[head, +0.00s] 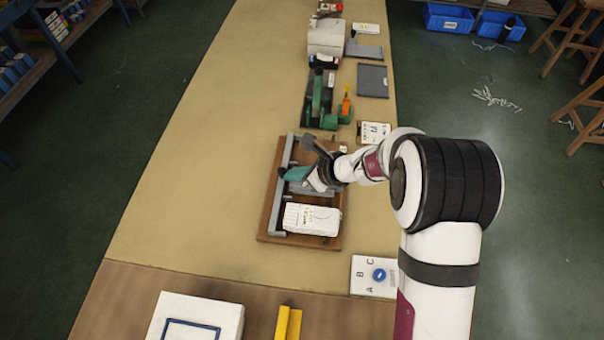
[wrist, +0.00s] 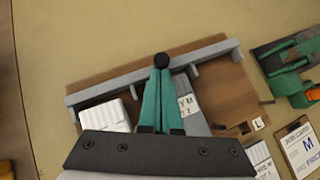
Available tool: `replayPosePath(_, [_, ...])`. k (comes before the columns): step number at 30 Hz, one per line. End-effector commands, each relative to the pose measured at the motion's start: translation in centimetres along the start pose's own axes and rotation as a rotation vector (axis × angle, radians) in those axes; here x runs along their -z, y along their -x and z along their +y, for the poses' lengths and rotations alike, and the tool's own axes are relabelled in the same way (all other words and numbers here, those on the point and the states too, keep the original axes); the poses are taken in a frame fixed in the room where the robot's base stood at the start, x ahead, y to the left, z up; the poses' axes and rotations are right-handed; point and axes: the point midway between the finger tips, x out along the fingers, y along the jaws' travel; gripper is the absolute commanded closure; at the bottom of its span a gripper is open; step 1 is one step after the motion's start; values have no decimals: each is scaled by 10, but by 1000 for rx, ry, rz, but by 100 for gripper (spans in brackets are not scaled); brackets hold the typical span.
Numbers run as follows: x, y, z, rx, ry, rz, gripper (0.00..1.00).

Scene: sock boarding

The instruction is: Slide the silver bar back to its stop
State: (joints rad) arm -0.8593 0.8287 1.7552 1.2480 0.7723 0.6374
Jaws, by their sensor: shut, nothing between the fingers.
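The silver bar (head: 275,208) lies along the left side of a brown wooden board (head: 262,236). In the wrist view the bar (wrist: 110,87) crosses the far part of the board, with short grey arms toward me. A black knob (wrist: 162,59) shows at the bar's middle. My gripper (head: 285,173) is shut and empty, over the board at the bar. In the wrist view the green fingertips (wrist: 162,69) meet the knob in the picture; I cannot tell whether they touch it. My gripper hides part of the board's middle.
A white stack (head: 312,219) lies on the board's near end. A green device (head: 318,105) stands beyond the board. A white box with a blue knob (head: 379,274) is at the near right. The tabletop left of the board is clear.

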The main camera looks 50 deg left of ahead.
Motion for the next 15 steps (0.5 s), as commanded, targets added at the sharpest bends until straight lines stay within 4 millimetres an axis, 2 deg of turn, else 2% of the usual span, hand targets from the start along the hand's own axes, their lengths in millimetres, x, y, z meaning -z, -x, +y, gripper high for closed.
replayPosePath(6, [-19,-18,14,-2,1,-1,100])
replayPosePath(15, [-22,-21,15,-4,1,-6,100])
